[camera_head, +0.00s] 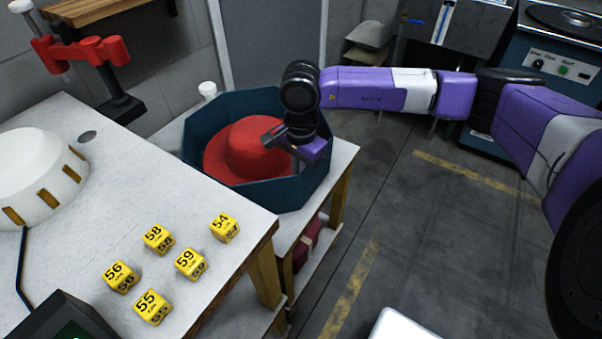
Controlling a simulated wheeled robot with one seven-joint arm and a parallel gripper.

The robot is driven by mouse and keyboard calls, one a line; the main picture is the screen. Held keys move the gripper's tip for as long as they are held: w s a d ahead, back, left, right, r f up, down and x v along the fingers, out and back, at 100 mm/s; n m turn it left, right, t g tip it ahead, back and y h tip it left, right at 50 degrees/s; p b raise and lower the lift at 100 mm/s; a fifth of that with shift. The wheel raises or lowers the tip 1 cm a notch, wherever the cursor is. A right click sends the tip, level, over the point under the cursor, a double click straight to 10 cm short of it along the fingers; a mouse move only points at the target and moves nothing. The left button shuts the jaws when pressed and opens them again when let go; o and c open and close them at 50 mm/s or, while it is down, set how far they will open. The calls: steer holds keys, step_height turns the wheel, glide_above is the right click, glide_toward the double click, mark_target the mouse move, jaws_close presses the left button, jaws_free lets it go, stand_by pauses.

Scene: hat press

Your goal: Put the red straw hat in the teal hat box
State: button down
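The red straw hat (241,153) is inside the teal hat box (317,189), crown up, with its brim within the box walls. The box is open-topped and many-sided, and stands on a white-topped side table. My gripper (283,143) is over the right part of the box, at the right side of the hat's crown. My wrist hides part of the box's right wall and some of the brim. I cannot tell whether the fingers touch the hat or whether they are open or shut.
Yellow numbered cubes (189,263) lie on the white worktable (125,195) in front. A white domed object (40,178) stands at the left, with a red clamp stand (85,52) behind. A machine (560,65) stands at the back right. The floor (430,230) at right is clear.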

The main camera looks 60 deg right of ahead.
steer(key=c, duration=1.4)
jaws_free()
steer(key=shift+c, duration=0.2)
steer(key=shift+r, duration=0.1)
step_height(320, 180, up, 8)
steer(key=shift+f+p, duration=0.15)
steer(key=shift+p, duration=0.4)
